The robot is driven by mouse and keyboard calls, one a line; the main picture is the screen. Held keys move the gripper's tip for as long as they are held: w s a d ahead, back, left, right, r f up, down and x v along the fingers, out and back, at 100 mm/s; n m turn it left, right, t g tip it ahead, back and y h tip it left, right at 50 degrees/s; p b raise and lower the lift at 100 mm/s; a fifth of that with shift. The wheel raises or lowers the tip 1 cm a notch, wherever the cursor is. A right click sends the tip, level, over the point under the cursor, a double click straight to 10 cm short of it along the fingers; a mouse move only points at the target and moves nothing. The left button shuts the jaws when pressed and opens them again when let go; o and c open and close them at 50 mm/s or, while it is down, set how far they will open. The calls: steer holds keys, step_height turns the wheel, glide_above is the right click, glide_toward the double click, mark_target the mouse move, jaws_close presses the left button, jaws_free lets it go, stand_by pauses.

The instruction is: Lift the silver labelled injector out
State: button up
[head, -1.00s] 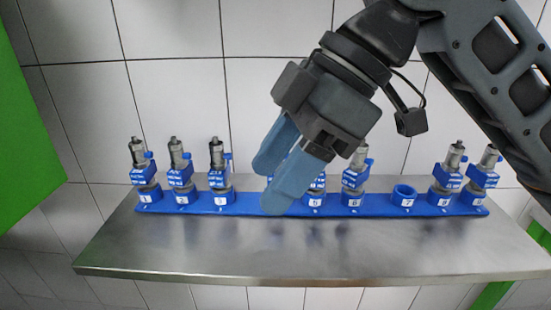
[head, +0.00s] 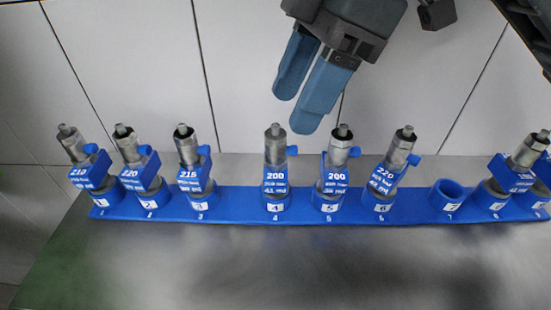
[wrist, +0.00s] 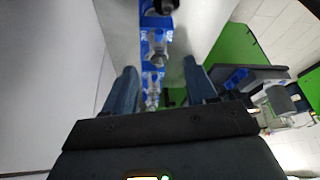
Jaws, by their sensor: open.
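Silver injectors with blue lettered labels stand upright in a numbered blue rack (head: 230,210). The one in slot 4 (head: 275,148), labelled 200, has a plain silver top. The one in slot 5 (head: 338,152), also labelled 200, has a dark ring near its top. Others are labelled 210, 215 and 220; I cannot tell which one the task names. My gripper (head: 295,113) is open and empty, its fingertips above and between slots 4 and 5. In the wrist view, injectors (wrist: 158,45) show in a line between my open fingers.
Slot 7 (head: 450,195) of the rack is empty. Injectors in slots 3 (head: 190,148) and 6 (head: 400,150) stand close by. A white tiled wall (head: 130,60) is behind. The steel table (head: 270,265) is clear in front.

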mark_target(280, 130)
steer(key=x, duration=0.6)
steer(key=shift+w+a+f, duration=0.1)
steer(key=shift+a+f, duration=0.1)
steer(key=shift+c, duration=0.4)
jaws_close()
